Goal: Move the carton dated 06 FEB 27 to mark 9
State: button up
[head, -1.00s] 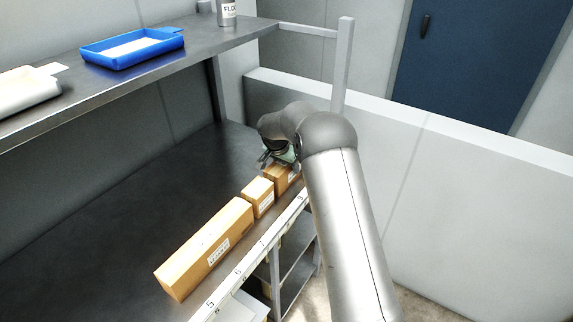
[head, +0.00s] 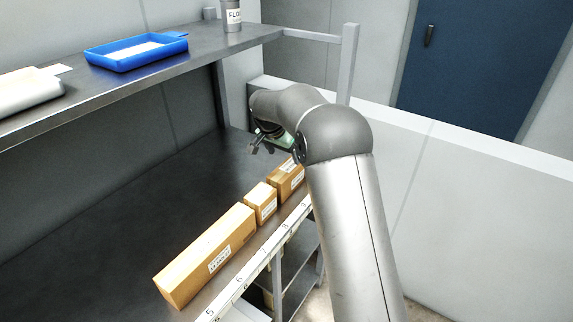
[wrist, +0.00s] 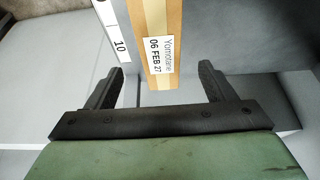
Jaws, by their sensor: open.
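The carton labelled "Yomotare 06 FEB 27" (wrist: 163,45) shows in the wrist view, its near end between and beyond my fingertips. Scale mark 10 (wrist: 120,46) is beside its label end. It appears to be the farthest carton (head: 289,177) in the head view's row, partly hidden by my arm. My gripper (head: 262,150) is open and empty, above and behind that carton. In the wrist view my gripper (wrist: 162,72) has one finger to each side of the carton, with gaps and no visible contact.
A small carton (head: 260,203) and a long carton (head: 205,257) stand in line along the numbered strip (head: 262,258) at the counter's front edge. The dark counter (head: 130,215) behind them is clear. A shelf above holds a blue tray (head: 135,52) and a container (head: 232,15).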

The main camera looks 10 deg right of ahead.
jog(key=shift+v, duration=0.8)
jog(key=s+d+r+n+g+y, duration=0.1)
jog(key=s+d+r+n, duration=0.15)
jog(key=s, duration=1.35)
jog(key=s+d+r+n+g+y, duration=0.15)
jog(key=s+n, duration=0.25)
jog(key=s, duration=1.2)
jog(key=s+f+n, duration=0.2)
jog(key=s+f, duration=0.2)
jog(key=s, duration=0.8)
jog(key=shift+a, duration=0.5)
